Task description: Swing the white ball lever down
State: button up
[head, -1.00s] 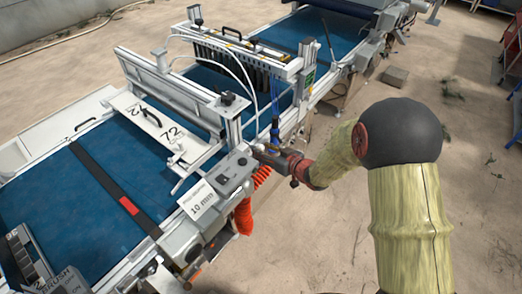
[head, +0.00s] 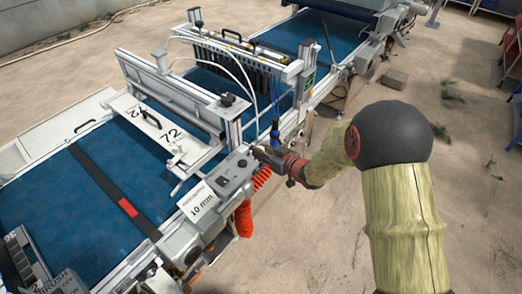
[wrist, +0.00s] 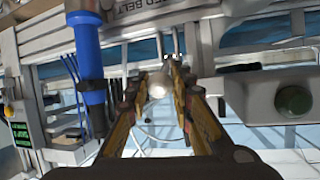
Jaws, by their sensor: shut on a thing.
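The white ball (wrist: 158,85) of the lever sits between the fingertips of my gripper (wrist: 159,92) in the wrist view. The two fingers are closed in on it from both sides. Part of the lever's arm shows behind the ball, but most of it is hidden. In the head view, my gripper (head: 260,153) is at the near right side of the seeder, beside the frame post. The ball is too small and covered to make out there.
A blue cylinder (wrist: 86,45) hangs close to the left finger in the wrist view. A grey box with a dark green button (wrist: 293,101) is at the right. In the head view, an orange coiled hose (head: 243,218) hangs below the machine's edge.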

grip_shut()
jog(key=shift+r+p, duration=0.2)
jog(key=shift+p, duration=0.25)
jog(key=r+p, duration=0.1)
jog(key=p, duration=0.1)
jog(key=g+h+p, duration=0.1)
jog(key=p, duration=0.2)
jog(key=shift+w+a+r, duration=0.2)
jog(key=shift+a+r, duration=0.15)
jog(key=p, duration=0.2)
jog(key=r+g+h+p, duration=0.1)
jog(key=p, duration=0.1)
jog(key=shift+w+a+n+h+p, duration=0.3)
jog(key=shift+a+p, duration=0.05)
jog(key=shift+a, duration=0.05)
jog(key=p, duration=0.1)
jog(key=g+h+p, duration=0.1)
jog(key=p, duration=0.1)
jog(key=shift+w+a+r, duration=0.25)
jog(key=shift+w+a, duration=0.05)
jog(key=shift+a, duration=0.05)
jog(key=shift+w+a+r+p, duration=0.25)
jog(key=shift+w+a+p, duration=0.2)
jog(key=shift+p, duration=0.4)
jog(key=shift+r, duration=0.1)
